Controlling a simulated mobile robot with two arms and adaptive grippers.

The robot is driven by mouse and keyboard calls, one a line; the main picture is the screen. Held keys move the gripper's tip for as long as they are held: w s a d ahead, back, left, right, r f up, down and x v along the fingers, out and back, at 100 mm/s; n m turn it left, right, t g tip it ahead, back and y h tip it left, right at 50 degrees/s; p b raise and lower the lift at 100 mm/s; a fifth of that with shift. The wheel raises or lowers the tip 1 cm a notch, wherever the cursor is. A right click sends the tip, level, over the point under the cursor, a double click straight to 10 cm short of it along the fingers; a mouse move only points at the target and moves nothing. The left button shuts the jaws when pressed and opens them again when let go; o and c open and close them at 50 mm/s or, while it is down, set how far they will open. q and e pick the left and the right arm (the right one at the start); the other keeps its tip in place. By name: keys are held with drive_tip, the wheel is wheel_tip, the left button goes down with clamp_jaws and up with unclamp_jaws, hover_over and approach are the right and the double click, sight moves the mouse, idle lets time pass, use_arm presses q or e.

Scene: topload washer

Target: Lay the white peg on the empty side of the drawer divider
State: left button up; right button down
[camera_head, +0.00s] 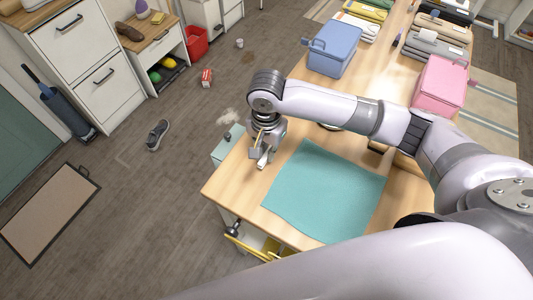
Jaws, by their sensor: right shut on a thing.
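My right gripper (262,153) is over the left part of the wooden tabletop, pointing down. It is shut on a small white piece (262,162), which looks like the white peg; the fingers partly hide it. I cannot tell if the piece touches the table. What looks like an open drawer with a yellow edge (255,248) shows below the table's front edge, partly hidden by my arm link. Its divider and contents cannot be made out. My left gripper is not in view.
A teal cloth (325,190) lies on the wooden table (232,187) right of the gripper. A blue bin (333,48), a pink bin (440,84) and folded cloths (437,45) stand farther back. A teal box (222,150) is beside the table's left edge. A shoe (157,135) lies on the floor.

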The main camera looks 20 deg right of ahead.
drive_tip(key=shift+f, duration=1.15)
drive_tip(key=c, duration=1.7)
unclamp_jaws()
drive_tip(key=shift+f, duration=0.1)
drive_tip(key=shift+o, duration=0.2)
